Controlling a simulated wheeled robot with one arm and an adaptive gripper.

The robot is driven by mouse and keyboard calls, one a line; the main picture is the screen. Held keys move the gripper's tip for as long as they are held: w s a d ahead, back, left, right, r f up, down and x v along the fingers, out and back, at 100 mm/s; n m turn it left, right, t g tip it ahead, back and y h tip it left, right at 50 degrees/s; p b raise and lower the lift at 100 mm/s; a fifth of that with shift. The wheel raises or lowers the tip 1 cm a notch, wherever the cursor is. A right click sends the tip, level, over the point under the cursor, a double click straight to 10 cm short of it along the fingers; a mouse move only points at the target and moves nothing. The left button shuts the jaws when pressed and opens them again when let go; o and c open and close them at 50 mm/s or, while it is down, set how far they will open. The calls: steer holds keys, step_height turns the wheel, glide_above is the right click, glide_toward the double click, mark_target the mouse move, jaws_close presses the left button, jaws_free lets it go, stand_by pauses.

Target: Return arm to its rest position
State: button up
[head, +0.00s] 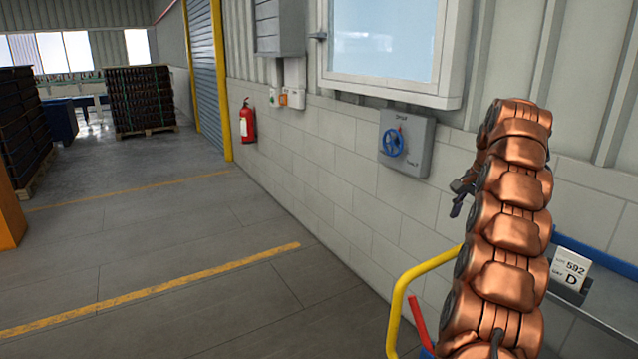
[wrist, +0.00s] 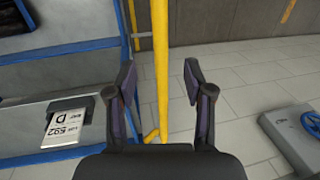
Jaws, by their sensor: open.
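My gripper (wrist: 158,82) is open in the wrist view, its two dark fingers apart with nothing held between them. A yellow rail (wrist: 160,60) shows in the gap between the fingers, farther off; I cannot tell how far. In the head view my copper-coloured arm rises at the right. Part of my gripper (head: 460,196) shows as a dark shape at the left of the arm, mostly hidden behind it. The arm is in front of the block wall.
A grey wall box with a blue handwheel (head: 393,143) is left of my arm. A label card (head: 568,270) reading 592 D sits on a blue-edged shelf (head: 610,290). A yellow rail (head: 398,305) stands at lower centre. A red extinguisher (head: 247,121) hangs farther back.

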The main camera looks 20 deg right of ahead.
steer(key=s+a+n+g, duration=0.1)
steer(key=s+a+n, duration=0.2)
steer(key=a, duration=0.7)
steer(key=s+a+n+y, duration=0.1)
steer(key=s+a+n, duration=0.15)
steer(key=a, duration=0.65)
steer(key=s+a+n+g, duration=0.1)
steer(key=s+a+n, duration=0.15)
steer(key=a, duration=0.75)
steer(key=s+a+f+n, duration=0.2)
steer(key=s+a+f, duration=0.2)
steer(key=s, duration=0.5)
steer(key=s+a+f+n+g+h, duration=0.1)
steer(key=s+a+f+n, duration=0.2)
steer(key=s, duration=0.6)
steer(key=s+a+f+n+g, duration=0.1)
steer(key=s+a+f, duration=0.3)
steer(key=s, duration=0.5)
steer(key=shift+s+a+f+n, duration=0.25)
steer(key=shift+a+f+n, duration=0.15)
steer(key=shift+f+n, duration=0.35)
steer(key=shift+d+r, duration=0.1)
steer(key=shift+d, duration=0.05)
